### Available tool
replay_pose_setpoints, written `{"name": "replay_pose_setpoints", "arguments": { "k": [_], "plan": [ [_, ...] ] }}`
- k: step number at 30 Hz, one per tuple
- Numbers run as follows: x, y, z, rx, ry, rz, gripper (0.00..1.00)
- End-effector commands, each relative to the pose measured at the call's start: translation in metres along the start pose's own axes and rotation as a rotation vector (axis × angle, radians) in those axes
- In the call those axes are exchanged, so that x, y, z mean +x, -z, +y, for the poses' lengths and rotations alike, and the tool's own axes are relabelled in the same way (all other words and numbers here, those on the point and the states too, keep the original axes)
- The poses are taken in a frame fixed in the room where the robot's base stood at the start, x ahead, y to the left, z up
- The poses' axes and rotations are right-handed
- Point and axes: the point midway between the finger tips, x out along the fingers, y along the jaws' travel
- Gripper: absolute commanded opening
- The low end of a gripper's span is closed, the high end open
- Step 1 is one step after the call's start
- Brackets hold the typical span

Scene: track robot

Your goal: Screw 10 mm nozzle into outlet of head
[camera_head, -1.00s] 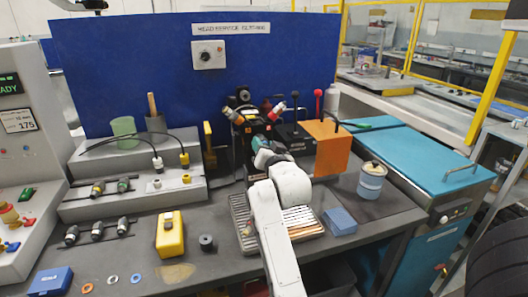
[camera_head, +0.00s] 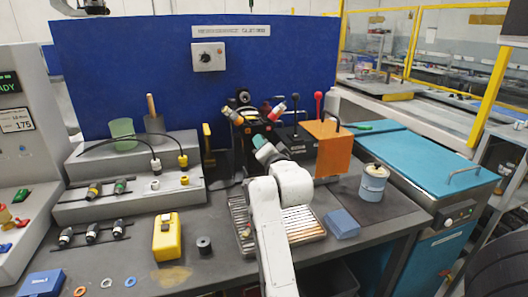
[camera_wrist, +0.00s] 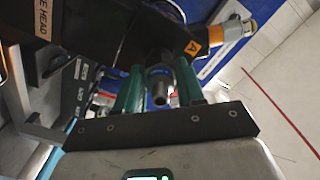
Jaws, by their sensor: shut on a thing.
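My gripper (camera_head: 264,150) is in front of the dark head (camera_head: 252,128), which stands against the blue panel with red and yellow-ended fittings on it. The black body of the head (camera_wrist: 100,30) lies just beyond the fingers. The far end of the nozzle and the outlet are hidden, so I cannot tell whether the nozzle is in the outlet.
A slatted tray (camera_head: 305,232) lies below my arm. An orange block (camera_head: 333,148) stands right of the head. A stepped rack (camera_head: 130,187) with several fittings is at left. A yellow device (camera_head: 166,238), a black ring (camera_head: 204,245) and a blue box (camera_head: 341,223) lie on the bench.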

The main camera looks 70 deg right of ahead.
Motion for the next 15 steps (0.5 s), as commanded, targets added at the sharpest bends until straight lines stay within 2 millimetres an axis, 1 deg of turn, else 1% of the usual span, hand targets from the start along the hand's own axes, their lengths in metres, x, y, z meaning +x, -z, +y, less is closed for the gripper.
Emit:
{"name": "replay_pose_setpoints", "arguments": {
  "k": [15],
  "plan": [
    [0.0005,-0.0019,0.0005,0.477,0.003,0.0,0.0]
  ]
}}
